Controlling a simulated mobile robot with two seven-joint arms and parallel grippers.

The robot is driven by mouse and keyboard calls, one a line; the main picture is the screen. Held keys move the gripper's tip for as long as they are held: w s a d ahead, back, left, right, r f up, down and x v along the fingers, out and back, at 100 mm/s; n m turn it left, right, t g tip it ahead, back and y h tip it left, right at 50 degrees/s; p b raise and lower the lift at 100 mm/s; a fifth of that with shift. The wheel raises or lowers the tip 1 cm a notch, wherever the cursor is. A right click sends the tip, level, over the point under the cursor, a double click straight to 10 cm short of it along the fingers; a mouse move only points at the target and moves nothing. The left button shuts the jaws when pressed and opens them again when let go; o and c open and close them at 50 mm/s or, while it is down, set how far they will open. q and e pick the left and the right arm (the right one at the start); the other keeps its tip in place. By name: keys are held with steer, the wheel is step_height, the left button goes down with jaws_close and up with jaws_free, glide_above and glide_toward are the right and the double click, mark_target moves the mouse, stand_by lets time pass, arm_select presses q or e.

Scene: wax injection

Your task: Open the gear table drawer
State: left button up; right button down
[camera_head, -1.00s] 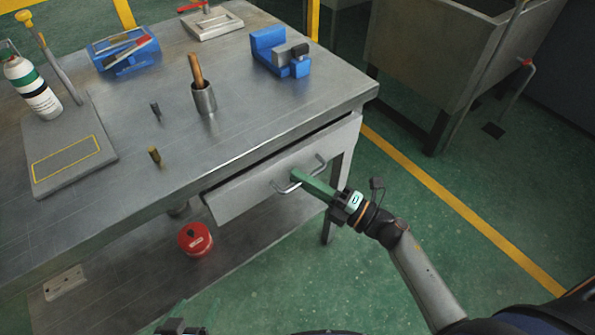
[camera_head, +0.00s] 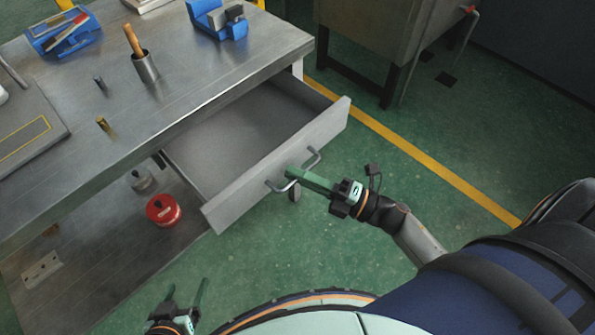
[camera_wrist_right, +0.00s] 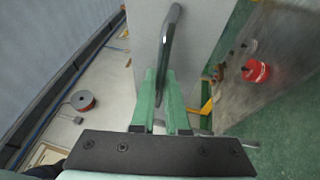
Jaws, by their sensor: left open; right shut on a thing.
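The gear table drawer (camera_head: 287,163) is pulled out from under the metal table (camera_head: 200,92), and the part of its inside that shows is bare grey. A curved metal handle (camera_head: 314,158) is on its front. My right gripper (camera_head: 290,173) is shut on the handle; the right wrist view shows the handle bar (camera_wrist_right: 168,45) at its green fingertips (camera_wrist_right: 160,80). My left gripper (camera_head: 182,290) is open and empty at the lower left, apart from the table, with its two green fingers spread.
On the tabletop are a blue vise (camera_head: 217,20), a cup with a wooden handle (camera_head: 145,66), a blue bin (camera_head: 64,36) and small pegs. A red can (camera_head: 163,210) sits on the lower shelf.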

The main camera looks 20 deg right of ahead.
steer(key=c, duration=1.2)
jaws_free()
steer(key=v, duration=1.2)
steer(key=shift+s+d+b, duration=0.15)
steer(key=shift+b, duration=0.25)
